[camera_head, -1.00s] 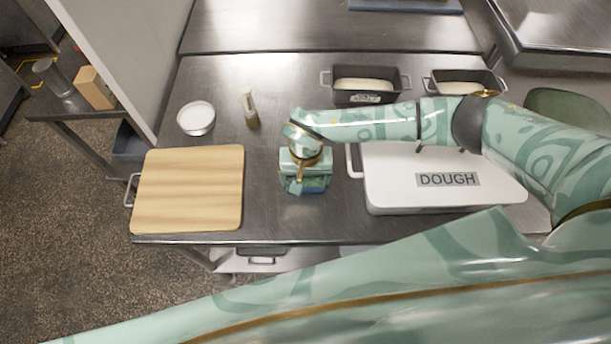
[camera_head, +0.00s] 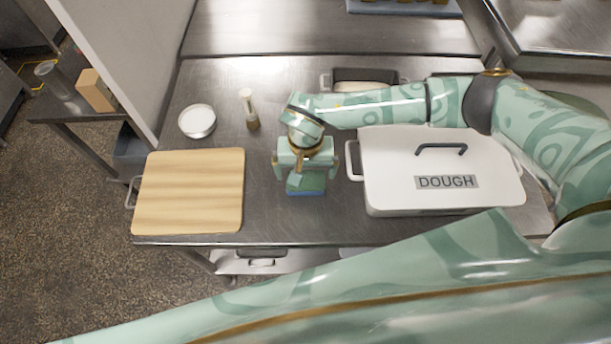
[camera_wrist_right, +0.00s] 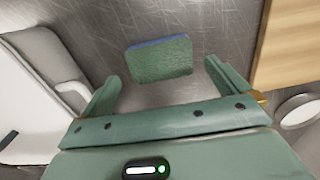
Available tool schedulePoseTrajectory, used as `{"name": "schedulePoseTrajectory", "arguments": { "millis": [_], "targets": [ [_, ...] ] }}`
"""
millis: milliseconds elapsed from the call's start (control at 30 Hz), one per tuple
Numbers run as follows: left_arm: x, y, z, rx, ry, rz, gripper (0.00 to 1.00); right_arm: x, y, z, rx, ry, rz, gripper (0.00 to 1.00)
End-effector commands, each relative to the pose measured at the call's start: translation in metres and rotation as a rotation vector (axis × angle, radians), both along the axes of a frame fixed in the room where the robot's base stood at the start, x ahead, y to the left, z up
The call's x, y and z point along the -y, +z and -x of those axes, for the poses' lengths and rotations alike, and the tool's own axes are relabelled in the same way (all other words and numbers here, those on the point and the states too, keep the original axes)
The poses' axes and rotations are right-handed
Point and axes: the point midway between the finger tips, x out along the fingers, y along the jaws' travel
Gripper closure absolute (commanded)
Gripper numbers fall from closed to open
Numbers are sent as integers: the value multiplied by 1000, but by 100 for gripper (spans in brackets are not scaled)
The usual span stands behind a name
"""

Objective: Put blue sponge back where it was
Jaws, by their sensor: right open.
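The blue sponge (camera_head: 306,189) lies on the steel table between the cutting board and the DOUGH container. It has a green scouring face on top and a blue edge. It also shows in the right wrist view (camera_wrist_right: 160,61), lying flat just beyond and between the fingertips. My right gripper (camera_head: 306,172) is open above the sponge, its fingers spread either side with a gap to it. The fingers also show in the right wrist view (camera_wrist_right: 162,75), with nothing held. My left gripper is not in view.
A wooden cutting board (camera_head: 188,192) lies at the left front. A white DOUGH container (camera_head: 385,155) with a handled lid stands at the right. A white bowl (camera_head: 197,121) and a small brush-like item (camera_head: 249,110) stand behind. A dark loaf tin (camera_head: 390,76) is at the back.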

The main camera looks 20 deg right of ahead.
Motion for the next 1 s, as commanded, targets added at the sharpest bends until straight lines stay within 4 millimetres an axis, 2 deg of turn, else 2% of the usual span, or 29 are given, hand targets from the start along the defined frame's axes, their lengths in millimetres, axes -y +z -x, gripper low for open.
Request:
{"name": "schedulePoseTrajectory", "arguments": {
  "millis": [33,100,200,333,500,1000],
  "targets": [
    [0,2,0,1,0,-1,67,0,15,-2,7,3,-1,0],
    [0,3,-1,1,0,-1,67,0,30,-1,4,2,0,0],
    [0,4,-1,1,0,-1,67,0,49,-1,4,2,-1,0],
    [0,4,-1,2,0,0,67,0,64,0,1,0,0,0],
    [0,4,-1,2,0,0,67,0,70,0,0,0,0,0],
    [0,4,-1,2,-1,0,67,0,70,0,0,0,0,0]
  ]
}}
